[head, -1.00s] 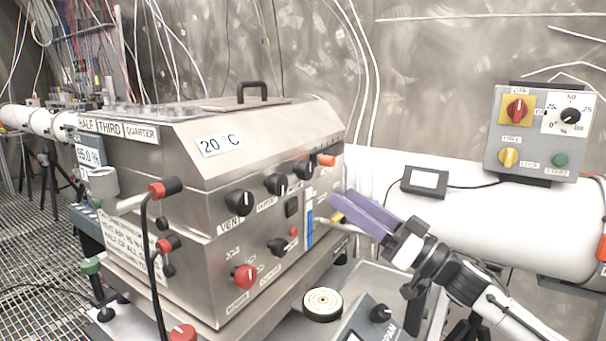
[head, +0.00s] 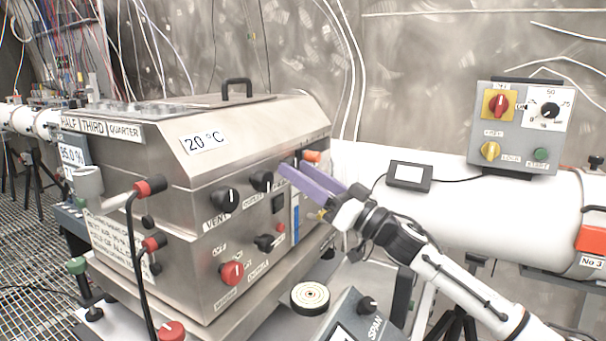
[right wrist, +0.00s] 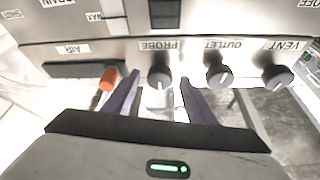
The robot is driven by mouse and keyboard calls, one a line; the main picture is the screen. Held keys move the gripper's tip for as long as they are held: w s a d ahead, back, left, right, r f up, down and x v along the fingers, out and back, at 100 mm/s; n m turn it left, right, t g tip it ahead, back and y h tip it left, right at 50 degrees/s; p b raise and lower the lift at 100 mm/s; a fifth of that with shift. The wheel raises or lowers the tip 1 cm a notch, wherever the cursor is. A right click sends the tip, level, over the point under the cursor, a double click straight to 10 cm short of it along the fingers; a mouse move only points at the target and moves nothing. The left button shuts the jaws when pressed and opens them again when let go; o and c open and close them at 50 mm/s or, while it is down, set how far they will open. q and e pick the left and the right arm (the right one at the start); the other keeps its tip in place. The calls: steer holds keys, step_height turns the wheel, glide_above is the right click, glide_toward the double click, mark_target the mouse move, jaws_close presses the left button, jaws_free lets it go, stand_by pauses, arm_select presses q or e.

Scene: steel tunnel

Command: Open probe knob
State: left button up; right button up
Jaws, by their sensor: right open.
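The probe knob (right wrist: 160,75) is round and black with a pale pointer line, on the steel box's front panel by the PROBE label (right wrist: 160,45). In the head view my purple fingers mostly hide it. My right gripper (head: 292,167) is open, and it also shows in the right wrist view (right wrist: 158,82). Its two fingers reach to either side of the probe knob, with a visible gap on each side. I cannot tell how deep they reach around it. My left gripper is not in view.
The outlet knob (head: 262,181) and vent knob (head: 226,199) sit left of my fingers in the head view. An orange knob (head: 311,156) is close on the right. A red knob (head: 232,272) and a SPAN unit (head: 360,318) are lower down.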

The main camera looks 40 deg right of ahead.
steer(key=c, duration=1)
steer(key=shift+c, duration=0.2)
